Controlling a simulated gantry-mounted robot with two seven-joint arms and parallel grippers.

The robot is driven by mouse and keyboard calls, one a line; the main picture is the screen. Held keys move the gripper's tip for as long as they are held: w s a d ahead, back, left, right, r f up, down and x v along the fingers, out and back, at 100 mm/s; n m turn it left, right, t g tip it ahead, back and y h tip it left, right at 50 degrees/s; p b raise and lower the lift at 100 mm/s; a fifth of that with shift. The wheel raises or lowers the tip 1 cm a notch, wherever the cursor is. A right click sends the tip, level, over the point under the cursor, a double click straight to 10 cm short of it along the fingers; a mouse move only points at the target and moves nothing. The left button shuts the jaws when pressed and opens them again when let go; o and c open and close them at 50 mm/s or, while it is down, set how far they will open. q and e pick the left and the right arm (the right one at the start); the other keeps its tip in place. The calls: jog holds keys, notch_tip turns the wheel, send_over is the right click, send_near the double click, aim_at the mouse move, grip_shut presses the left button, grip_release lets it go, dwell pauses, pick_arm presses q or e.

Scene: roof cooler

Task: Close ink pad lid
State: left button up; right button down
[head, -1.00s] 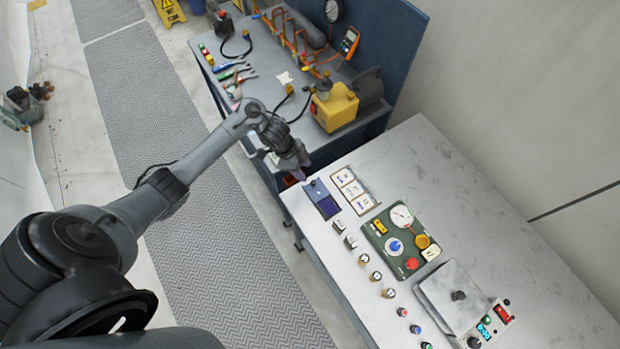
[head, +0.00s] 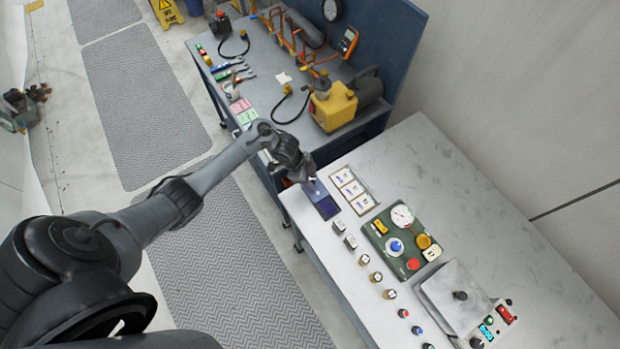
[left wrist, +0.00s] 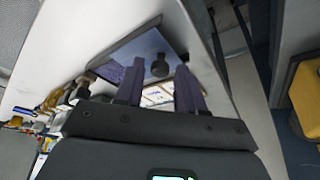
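The ink pad (head: 327,208) lies near the far left corner of the white tabletop, a dark purple-blue rectangle. Its blue-grey lid (head: 316,190) adjoins it on the far side and looks opened away from the pad. In the left wrist view the lid (left wrist: 150,45) is a bluish panel with a dark round knob on it. My left gripper (head: 307,179) is at the lid's far edge; whether it touches cannot be told. In the left wrist view its two purple fingers (left wrist: 160,80) are spread, with nothing visibly held between them. My right gripper is not in view.
White cards in a frame (head: 354,190) lie just right of the pad. Small stamps (head: 344,234) and a green gauge panel (head: 405,238) stand nearer. A grey bench (head: 285,105) with tools and a yellow pump (head: 333,105) is behind. The tabletop's right side is clear.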

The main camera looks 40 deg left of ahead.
pick_arm(q)
grip_shut()
jog(key=shift+s+d+r+p, duration=0.1)
jog(key=shift+d+r+p, duration=0.05)
jog(key=shift+d+p, duration=0.25)
jog(key=d+p, duration=0.1)
jog(key=d, duration=0.1)
jog(key=s+d, duration=0.1)
jog(key=d, duration=0.1)
jog(key=d+p, duration=0.1)
jog(key=d, duration=0.1)
jog(key=shift+s+p, duration=0.3)
jog(key=shift+p, duration=0.05)
jog(key=shift+d, duration=0.25)
